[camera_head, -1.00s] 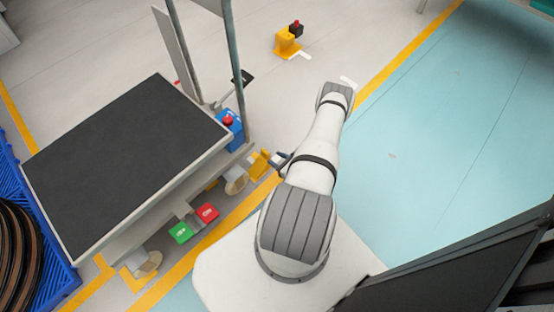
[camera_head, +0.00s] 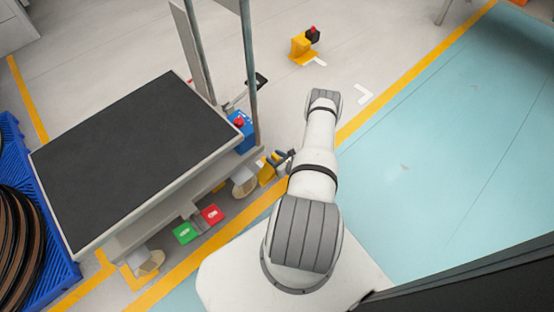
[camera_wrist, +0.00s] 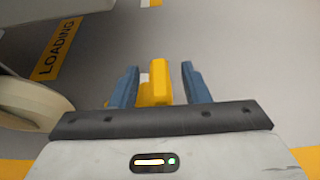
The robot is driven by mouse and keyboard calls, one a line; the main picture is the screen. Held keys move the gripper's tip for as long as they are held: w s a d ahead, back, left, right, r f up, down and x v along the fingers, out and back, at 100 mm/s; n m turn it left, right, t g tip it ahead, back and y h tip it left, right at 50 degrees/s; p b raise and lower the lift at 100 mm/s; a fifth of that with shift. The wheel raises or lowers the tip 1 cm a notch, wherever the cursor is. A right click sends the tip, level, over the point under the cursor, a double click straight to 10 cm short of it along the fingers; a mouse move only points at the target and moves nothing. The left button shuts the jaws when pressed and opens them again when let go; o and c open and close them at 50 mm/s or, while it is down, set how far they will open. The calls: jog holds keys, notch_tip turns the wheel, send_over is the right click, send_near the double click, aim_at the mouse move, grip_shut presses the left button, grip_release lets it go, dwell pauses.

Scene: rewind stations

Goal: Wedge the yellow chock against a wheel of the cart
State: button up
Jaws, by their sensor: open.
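The cart (camera_head: 150,215) stands at the left with a dark flat top. Its near right wheel (camera_head: 243,181) is pale and shows at the left of the wrist view (camera_wrist: 32,105). The yellow chock (camera_head: 267,173) is on the floor just right of that wheel; it also shows in the wrist view (camera_wrist: 159,82). My gripper (camera_head: 276,161) is at the chock. In the wrist view its two blue fingers (camera_wrist: 160,70) are open, one on each side of the chock, with a gap showing on both sides. The chock's lower part is hidden by my gripper body.
Green (camera_head: 185,233) and red (camera_head: 212,214) pedals sit low at the cart's side. A blue box with a red button (camera_head: 240,130) is on the cart. A yellow floor unit (camera_head: 300,48) stands at the back. A blue pallet (camera_head: 63,270) is at left. The blue-green floor at right is clear.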

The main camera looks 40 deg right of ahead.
aim_at(267, 173)
grip_shut()
dwell(0.3)
jog(key=shift+s+a+p, duration=0.25)
jog(key=shift+a, duration=0.65)
jog(key=shift+s+a+p, duration=0.2)
jog(key=shift+a, duration=0.75)
jog(key=shift+s+a+p, duration=0.25)
jog(key=shift+a, duration=0.65)
grip_release()
notch_tip(267, 173, up, 10)
jog(key=p, duration=0.4)
